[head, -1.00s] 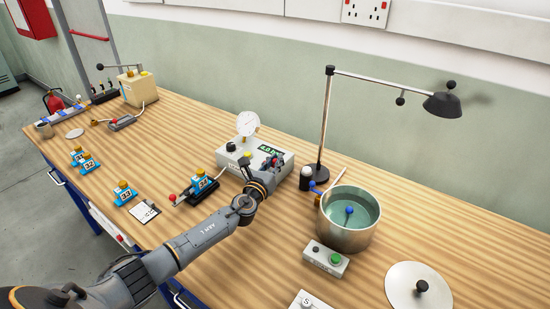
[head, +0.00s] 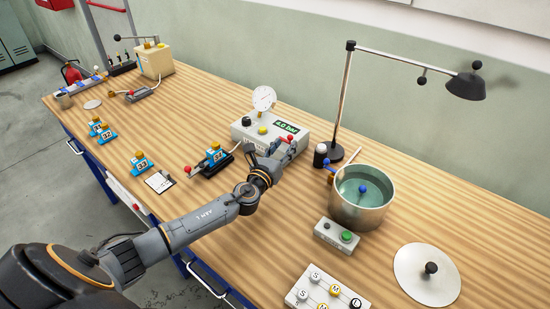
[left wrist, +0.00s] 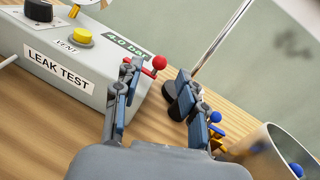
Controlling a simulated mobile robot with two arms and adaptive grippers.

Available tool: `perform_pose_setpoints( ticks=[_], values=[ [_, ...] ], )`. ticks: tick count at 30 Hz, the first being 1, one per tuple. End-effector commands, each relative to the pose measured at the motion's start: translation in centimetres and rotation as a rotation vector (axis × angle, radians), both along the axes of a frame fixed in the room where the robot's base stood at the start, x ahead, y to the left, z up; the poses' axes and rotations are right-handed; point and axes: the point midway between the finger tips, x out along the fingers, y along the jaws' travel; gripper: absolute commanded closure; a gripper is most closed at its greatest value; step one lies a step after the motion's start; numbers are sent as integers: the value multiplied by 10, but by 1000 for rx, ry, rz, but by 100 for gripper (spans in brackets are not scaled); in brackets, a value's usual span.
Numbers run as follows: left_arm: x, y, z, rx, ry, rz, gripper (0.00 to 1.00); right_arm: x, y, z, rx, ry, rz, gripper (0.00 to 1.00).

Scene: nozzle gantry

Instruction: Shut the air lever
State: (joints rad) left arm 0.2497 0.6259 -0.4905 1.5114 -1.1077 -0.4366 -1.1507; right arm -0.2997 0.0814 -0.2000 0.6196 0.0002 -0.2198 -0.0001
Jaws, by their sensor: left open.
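A small lever with a red ball knob (left wrist: 159,62) sticks out at the right end of the grey leak test box (left wrist: 50,55). It also shows in the head view (head: 291,138), partly hidden by my gripper. My left gripper (left wrist: 158,72) is open, its two fingers pointing at that end of the box. In the wrist view the red knob appears between the fingertips, closer to the left finger. I cannot tell whether a finger touches it. In the head view my left gripper (head: 279,148) is beside the box's right end. My right gripper is not in view.
A lamp (head: 341,110) stands right of the box. A steel pot (head: 362,206) of liquid with a blue-knobbed lever (head: 328,162) is close on the right. A button box (head: 336,235) sits in front of it. A blue-and-yellow part (head: 215,154) sits in a fixture to the left.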

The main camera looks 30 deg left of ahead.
Motion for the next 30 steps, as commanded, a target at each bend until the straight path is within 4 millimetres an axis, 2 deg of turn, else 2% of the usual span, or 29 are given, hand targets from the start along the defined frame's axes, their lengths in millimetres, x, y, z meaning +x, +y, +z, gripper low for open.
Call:
perform_pose_setpoints(
  ticks=[1,6,12,30],
  values=[
    [-13,-1,-1,2,2,-1,59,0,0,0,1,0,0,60],
    [-44,-3,-1,2,2,-1,59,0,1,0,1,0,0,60],
    [-64,-4,0,1,0,1,59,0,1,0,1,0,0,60],
    [-66,-4,1,0,-1,1,59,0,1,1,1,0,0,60]
  ],
)
